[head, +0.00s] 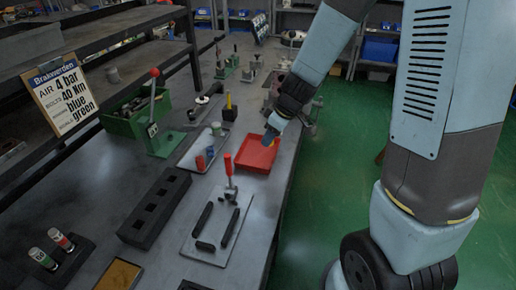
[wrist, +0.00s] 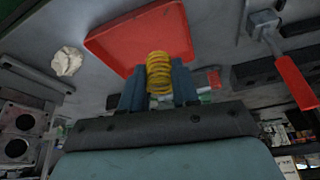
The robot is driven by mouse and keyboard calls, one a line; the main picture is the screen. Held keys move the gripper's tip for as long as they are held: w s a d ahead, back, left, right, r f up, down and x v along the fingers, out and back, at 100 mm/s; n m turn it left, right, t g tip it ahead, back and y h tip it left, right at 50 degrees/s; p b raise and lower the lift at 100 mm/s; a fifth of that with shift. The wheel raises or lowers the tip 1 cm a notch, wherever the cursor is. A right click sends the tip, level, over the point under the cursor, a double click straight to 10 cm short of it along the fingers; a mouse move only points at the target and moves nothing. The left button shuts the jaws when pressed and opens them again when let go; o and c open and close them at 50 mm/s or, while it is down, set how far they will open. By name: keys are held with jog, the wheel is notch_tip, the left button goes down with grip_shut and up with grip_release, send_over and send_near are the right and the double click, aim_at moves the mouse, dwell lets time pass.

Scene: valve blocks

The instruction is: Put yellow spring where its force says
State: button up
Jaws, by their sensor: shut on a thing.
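The yellow spring (wrist: 159,72) is between the two fingers of my gripper (wrist: 159,85) in the wrist view, its coils showing at the fingertips. My gripper (head: 270,140) is shut on it, above or at the far right part of the red tray (head: 250,166). The red tray also shows behind the spring in the wrist view (wrist: 120,40). In the head view the spring is mostly hidden by my gripper. A green-based lever press (head: 155,130) with a red knob stands at left of the tray.
A pale tray (head: 190,160) holds small coloured cylinders. A plate (head: 215,250) carries a red-handled clamp (head: 231,172) and black bars. A black block (head: 150,212) with square openings lies left. Green floor is right.

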send_over(254, 154)
jog(key=d, duration=0.1)
jog(key=f, duration=0.4)
jog(key=s+f, duration=0.1)
jog(key=f, duration=0.1)
jog(key=shift+d+f, duration=0.2)
jog(key=shift+w+f, duration=0.2)
jog(key=shift+f, duration=1.5)
jog(key=o, duration=1)
jog(key=shift+r, duration=0.1)
